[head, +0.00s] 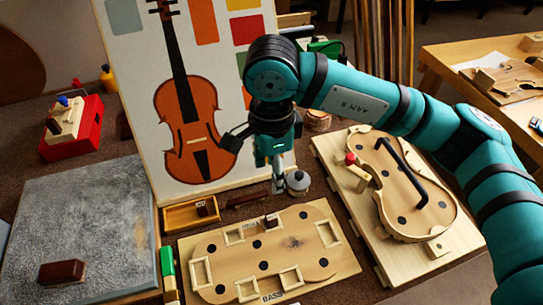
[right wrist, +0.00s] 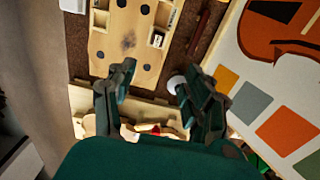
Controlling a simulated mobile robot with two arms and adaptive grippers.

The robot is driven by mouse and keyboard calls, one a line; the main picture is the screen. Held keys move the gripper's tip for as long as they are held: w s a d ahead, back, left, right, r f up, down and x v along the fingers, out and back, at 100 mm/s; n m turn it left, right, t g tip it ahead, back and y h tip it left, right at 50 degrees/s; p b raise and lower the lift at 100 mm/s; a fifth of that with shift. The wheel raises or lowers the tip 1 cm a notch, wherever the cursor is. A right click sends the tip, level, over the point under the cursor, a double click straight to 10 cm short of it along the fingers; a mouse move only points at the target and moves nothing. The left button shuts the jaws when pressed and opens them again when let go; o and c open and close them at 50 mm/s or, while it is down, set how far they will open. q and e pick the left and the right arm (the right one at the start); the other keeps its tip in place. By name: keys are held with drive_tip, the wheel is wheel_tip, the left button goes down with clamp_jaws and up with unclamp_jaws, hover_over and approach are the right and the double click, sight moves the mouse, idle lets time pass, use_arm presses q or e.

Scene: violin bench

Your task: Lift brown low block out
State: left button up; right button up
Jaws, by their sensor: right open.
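In the right wrist view a small block (right wrist: 157,40) shows in a pocket of the same board (right wrist: 126,45). I cannot tell its colour well. Another small block (head: 203,209) lies in a shallow wooden tray (head: 178,218) beside the board. My right gripper (head: 258,163) is above and behind the board, in front of the violin picture. Its fingers are apart and empty in the right wrist view (right wrist: 157,88). My left gripper is not in view.
A dark red-brown block (head: 62,272) lies on the grey slab (head: 95,215) at left. A dark bar (head: 247,200) lies behind the board. A violin-shaped assembly (head: 405,190) stands at right. The violin picture (head: 195,120) rises close behind my gripper.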

sight(272, 217)
drive_tip(key=f, duration=0.5)
drive_tip(key=f+p, duration=0.1)
drive_tip(key=f, duration=0.5)
drive_tip(key=f+p, duration=0.1)
drive_tip(key=f, duration=0.5)
drive_tip(key=shift+s, duration=0.35)
clamp_jaws()
